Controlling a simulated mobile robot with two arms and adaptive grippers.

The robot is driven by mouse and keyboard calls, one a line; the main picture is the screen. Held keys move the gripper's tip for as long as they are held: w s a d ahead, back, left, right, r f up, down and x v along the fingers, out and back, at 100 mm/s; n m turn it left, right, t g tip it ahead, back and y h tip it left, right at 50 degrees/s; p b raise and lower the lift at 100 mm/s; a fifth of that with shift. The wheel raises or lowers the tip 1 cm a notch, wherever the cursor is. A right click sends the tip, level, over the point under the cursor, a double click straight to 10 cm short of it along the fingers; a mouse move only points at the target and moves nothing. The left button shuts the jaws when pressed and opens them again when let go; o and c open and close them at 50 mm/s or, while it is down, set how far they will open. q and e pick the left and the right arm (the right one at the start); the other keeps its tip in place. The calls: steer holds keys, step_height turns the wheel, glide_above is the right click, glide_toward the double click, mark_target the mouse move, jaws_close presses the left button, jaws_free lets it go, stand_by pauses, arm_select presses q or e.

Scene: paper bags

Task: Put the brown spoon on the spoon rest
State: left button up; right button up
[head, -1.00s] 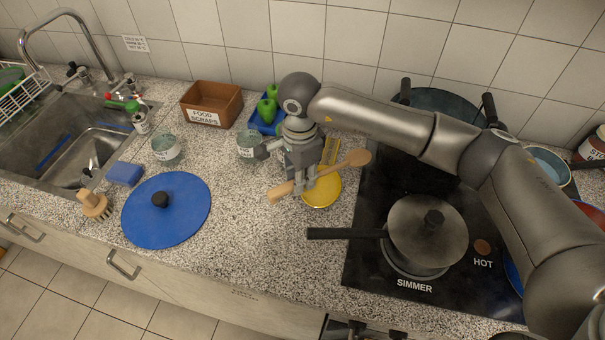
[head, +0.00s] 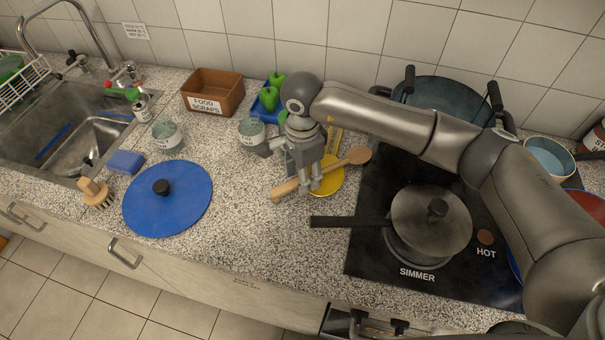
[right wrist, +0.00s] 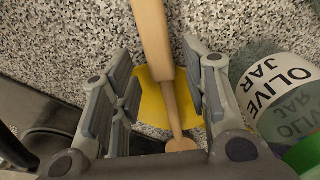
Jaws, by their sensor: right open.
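The brown wooden spoon (head: 285,188) lies across the yellow spoon rest (head: 327,187), with its handle toward the front left and its bowl toward the stove. In the right wrist view, the spoon (right wrist: 155,40) runs between the fingers over the yellow rest (right wrist: 152,103). My right gripper (head: 307,187) is over the spoon's handle, at the left side of the rest. Its fingers (right wrist: 163,100) are open, one on each side of the spoon, with gaps on both sides. My left gripper is in neither view.
A jar (head: 251,133), labelled olive jar in the right wrist view (right wrist: 280,95), stands close behind the gripper. A lidded pot (head: 430,222) on the stove has its handle just in front of the rest. A blue lid (head: 185,190) lies left; counter between is clear.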

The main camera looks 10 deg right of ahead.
step_height(320, 180, up, 12)
steer(key=b, duration=0.3)
steer(key=shift+f, duration=0.25)
steer(key=shift+s, duration=0.1)
